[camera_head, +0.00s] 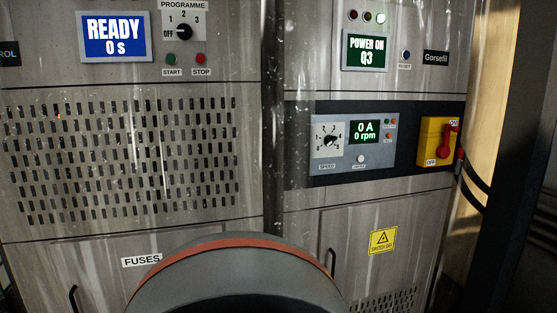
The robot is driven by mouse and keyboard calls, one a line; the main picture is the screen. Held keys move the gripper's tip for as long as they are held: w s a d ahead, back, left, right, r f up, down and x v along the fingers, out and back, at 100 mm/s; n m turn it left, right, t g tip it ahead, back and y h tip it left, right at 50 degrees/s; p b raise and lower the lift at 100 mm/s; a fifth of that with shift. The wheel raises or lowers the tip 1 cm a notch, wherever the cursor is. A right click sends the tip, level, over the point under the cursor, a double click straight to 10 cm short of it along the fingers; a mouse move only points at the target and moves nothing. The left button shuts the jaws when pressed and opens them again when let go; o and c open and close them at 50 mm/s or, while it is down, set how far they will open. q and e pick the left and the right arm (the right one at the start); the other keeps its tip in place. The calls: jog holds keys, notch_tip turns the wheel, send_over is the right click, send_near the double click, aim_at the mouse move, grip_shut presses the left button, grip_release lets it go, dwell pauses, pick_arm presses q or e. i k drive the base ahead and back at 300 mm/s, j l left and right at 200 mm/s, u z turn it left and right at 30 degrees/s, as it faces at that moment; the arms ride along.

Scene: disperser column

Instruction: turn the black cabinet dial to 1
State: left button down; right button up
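A black dial (184,32) sits on a white plate marked PROGRAMME, with OFF, 1, 2 and 3 around it, on the upper left of the grey cabinet. Its pointer is small and seems to lie toward OFF at the left. A second dark dial (331,141) marked SPEED is on the panel at the right, with a ring of small numbers; its setting is too small to read. Neither of my grippers is in view.
A blue display (114,37) reads READY 0 s. Green START (171,60) and red STOP (200,59) buttons are below the programme dial. A green screen (367,53) reads POWER ON Q3. A red switch (447,139) is at right. A large grey, orange-banded rounded shape fills the bottom foreground.

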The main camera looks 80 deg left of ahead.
aim_at(183, 31)
jog(key=u, duration=3.45)
